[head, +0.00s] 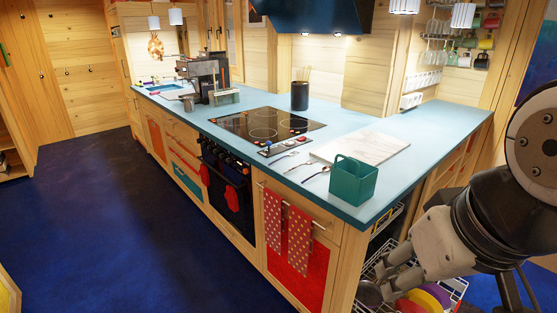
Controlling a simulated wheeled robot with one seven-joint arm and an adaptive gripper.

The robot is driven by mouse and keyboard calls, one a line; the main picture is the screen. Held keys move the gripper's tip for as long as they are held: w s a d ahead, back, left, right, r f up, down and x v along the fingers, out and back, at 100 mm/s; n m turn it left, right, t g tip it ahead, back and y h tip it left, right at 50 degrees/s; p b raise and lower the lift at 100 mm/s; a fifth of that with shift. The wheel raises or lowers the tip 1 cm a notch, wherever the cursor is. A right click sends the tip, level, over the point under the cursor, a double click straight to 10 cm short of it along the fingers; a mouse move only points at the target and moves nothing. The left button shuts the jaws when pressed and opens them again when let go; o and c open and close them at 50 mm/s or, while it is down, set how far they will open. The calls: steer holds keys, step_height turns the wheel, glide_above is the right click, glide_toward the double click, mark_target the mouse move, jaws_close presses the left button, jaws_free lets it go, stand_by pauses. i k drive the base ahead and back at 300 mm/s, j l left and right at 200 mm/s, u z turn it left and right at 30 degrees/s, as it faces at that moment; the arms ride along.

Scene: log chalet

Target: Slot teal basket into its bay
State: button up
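The teal basket (353,182) stands upright on the blue countertop (425,150), close to its front edge near the right corner. It looks like an open-topped box with a raised handle. My gripper (376,280) is at the lower right, well below and to the right of the basket and apart from it. Its two fingers point left with a gap between them and nothing visibly held. I cannot tell which opening is the basket's bay; an open shelf space (388,218) under the counter's right end is partly hidden by my arm.
A wire rack (455,283) with colored dishes lies below my gripper. Left of the basket are utensils (315,173), a pale board (360,146) and a cooktop (266,126). Dotted towels (298,240) hang on the cabinet front. The dark blue floor (110,225) at left is clear.

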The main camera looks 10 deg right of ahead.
mark_target(456, 284)
steer(key=k+l+z, duration=0.1)
steer(key=l+z, duration=0.3)
steer(key=l, duration=0.2)
steer(key=l+z, duration=0.45)
steer(key=l, duration=0.15)
steer(key=i+j+u, duration=0.15)
steer(key=j, duration=0.5)
steer(key=i+j+u, duration=0.1)
steer(key=i+j, duration=0.3)
steer(key=j, duration=0.25)
steer(key=i+j+u, duration=0.15)
steer(key=i+j, duration=0.2)
steer(key=j, duration=0.25)
steer(key=i+j+u, duration=0.15)
steer(key=i+j, duration=0.2)
steer(key=j, duration=0.2)
steer(key=i+j+u, duration=0.15)
steer(key=i+j, duration=0.25)
steer(key=j, duration=0.15)
